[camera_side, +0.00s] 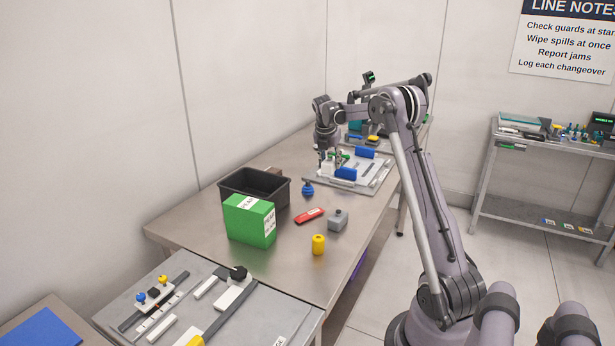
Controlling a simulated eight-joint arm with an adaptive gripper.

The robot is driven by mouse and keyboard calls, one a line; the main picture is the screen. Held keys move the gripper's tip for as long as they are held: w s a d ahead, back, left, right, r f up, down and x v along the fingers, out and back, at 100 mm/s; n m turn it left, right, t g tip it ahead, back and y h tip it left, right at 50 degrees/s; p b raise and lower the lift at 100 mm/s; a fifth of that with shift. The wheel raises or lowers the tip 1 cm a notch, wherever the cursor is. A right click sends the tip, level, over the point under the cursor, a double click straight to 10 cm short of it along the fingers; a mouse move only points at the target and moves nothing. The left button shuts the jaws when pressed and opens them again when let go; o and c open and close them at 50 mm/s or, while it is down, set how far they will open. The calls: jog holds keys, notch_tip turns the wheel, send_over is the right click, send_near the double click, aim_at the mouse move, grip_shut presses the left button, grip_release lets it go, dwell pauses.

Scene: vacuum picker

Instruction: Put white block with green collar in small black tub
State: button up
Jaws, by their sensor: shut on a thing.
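The small black tub (282,194) stands open on the steel table, with a green box covering part of its front. My gripper (328,162) is at the near left edge of a grey fixture plate, behind and to the right of the tub. It is shut on a small white block (327,168), which appears to be the one with the green collar. Green shows close beside the fingers, but the collar itself is too small to make out clearly. I cannot tell whether the block is clear of the plate.
The green box (249,221) stands against the tub's near side. A blue knob (307,189), red object (309,216), grey block (338,220) and yellow cylinder (318,244) lie nearby. Blue blocks sit on the fixture plate (376,181).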

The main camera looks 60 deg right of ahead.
jog(key=w+a+n, duration=0.2)
jog(key=w+a, duration=0.4)
jog(key=w, duration=0.6)
jog(key=n+t, duration=0.1)
send_near(255, 193)
jog(key=shift+n, duration=0.3)
jog(key=shift+s+a+f, duration=0.2)
jog(key=shift+s+f, duration=0.3)
jog(key=shift+f, duration=0.35)
jog(key=shift+s+a+f, duration=0.2)
jog(key=shift+s+f, duration=0.35)
jog(key=shift+f, duration=0.3)
jog(key=shift+s+a+f, duration=0.2)
jog(key=shift+s+f, duration=0.3)
jog(key=shift+f, duration=0.35)
jog(key=shift+f, duration=0.15)
jog(key=o, duration=1.2)
